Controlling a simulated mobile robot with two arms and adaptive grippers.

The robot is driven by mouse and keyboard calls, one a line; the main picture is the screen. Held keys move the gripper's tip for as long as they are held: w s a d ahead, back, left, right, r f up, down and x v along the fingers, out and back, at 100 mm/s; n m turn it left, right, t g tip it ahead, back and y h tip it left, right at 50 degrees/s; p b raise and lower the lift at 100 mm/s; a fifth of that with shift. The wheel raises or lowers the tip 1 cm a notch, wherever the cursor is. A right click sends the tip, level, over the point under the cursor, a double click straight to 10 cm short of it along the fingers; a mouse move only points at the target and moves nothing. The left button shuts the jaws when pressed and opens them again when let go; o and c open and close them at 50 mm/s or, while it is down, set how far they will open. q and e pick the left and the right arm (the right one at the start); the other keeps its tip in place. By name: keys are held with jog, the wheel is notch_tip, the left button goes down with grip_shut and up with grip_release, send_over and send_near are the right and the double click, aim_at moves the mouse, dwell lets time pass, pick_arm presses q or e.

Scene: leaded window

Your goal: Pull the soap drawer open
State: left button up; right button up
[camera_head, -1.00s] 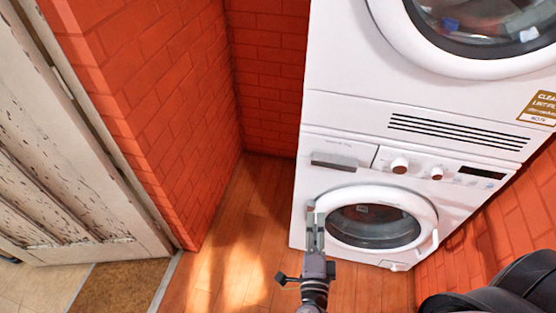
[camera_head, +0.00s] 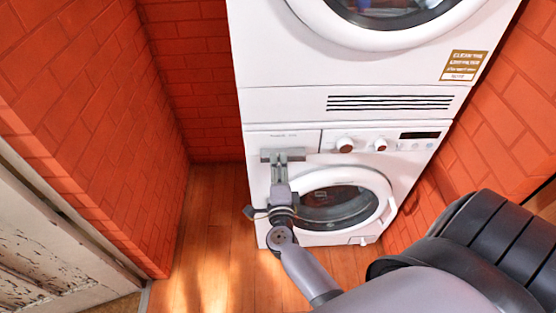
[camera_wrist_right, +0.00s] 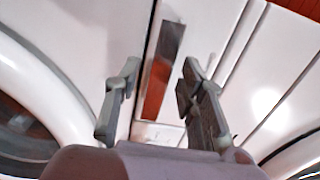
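The soap drawer (camera_head: 300,138) is a white panel at the upper left of the lower washing machine's front, and it looks shut. Its grey handle (camera_head: 299,154) runs along its lower edge. My right gripper (camera_head: 280,164) is at the handle, coming from below and hiding its middle. In the right wrist view the gripper (camera_wrist_right: 157,82) is open, with its two fingers apart. The shiny handle strip (camera_wrist_right: 165,65) shows between and ahead of them, reflecting orange. I cannot tell whether the fingers touch it. My left gripper is not in view.
The washing machine's round door (camera_head: 340,206) is just right of my gripper, with knobs (camera_head: 345,145) above it. A second machine (camera_head: 350,75) is stacked on top. Orange brick walls (camera_head: 90,120) stand on both sides. Bare wooden floor (camera_head: 215,245) lies at the left front.

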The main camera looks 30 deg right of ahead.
jog(key=shift+x, duration=1.4)
jog(key=shift+c, duration=0.2)
jog(key=c, duration=0.8)
jog(key=shift+f, duration=0.1)
grip_shut()
jog(key=shift+s+a, duration=0.1)
